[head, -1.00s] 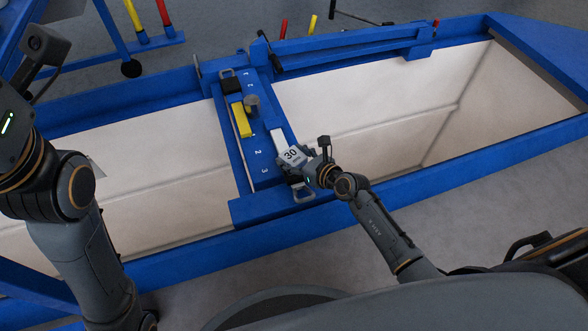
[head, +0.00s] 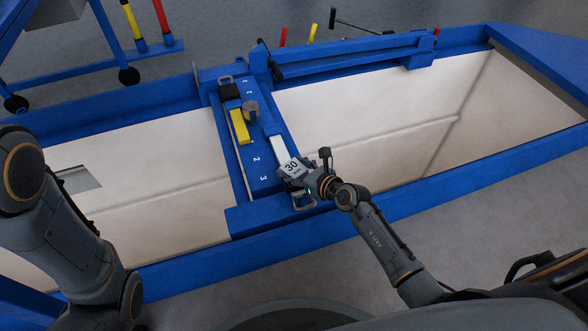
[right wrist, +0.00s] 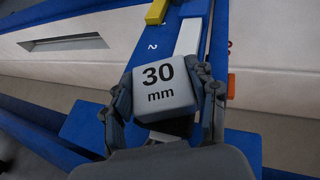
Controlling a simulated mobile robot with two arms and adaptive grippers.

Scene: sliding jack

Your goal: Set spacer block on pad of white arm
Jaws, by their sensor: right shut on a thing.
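The spacer block (head: 291,167) is a light grey cube marked "30 mm". My right gripper (head: 296,176) is shut on it, above the near part of the blue jack beam. In the right wrist view the block (right wrist: 165,88) sits between the two fingers, its marked face toward the camera. The white arm (head: 278,146) lies along the beam just beyond the block; in the right wrist view the white arm (right wrist: 190,36) runs away behind it. The block covers the arm's near end, so I cannot tell whether they touch. My left gripper is outside the view.
A yellow arm (head: 240,127), a grey cylinder (head: 250,110) and a black block (head: 229,91) sit on the blue beam (head: 258,180). The beam crosses an open pit with pale walls (head: 350,110). Metal handles stand at the beam's ends.

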